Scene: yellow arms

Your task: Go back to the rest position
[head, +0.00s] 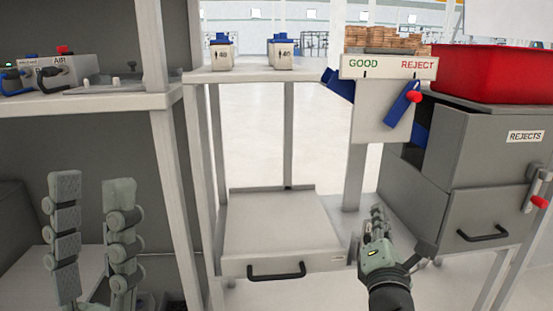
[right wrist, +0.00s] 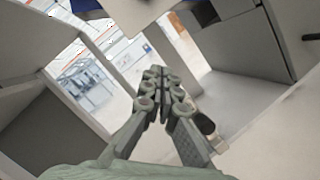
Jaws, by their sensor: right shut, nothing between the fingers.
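My left gripper (head: 91,183) stands upright at the lower left of the head view, its two grey-green fingers apart with nothing between them. My right gripper (head: 377,212) is right of centre in the head view, pointing away from me, in front of the post of the GOOD/REJECT sign. In the right wrist view the right gripper's fingers (right wrist: 155,75) come together at the tips and hold nothing.
A drawer (head: 280,262) with a black handle is left of my right gripper. A grey REJECTS cabinet (head: 485,150) with a red bin (head: 490,72) on top stands to the right. Two blue-lidded containers, one here (head: 221,55), sit on a shelf. The GOOD/REJECT sign (head: 388,67) has a red-knobbed lever.

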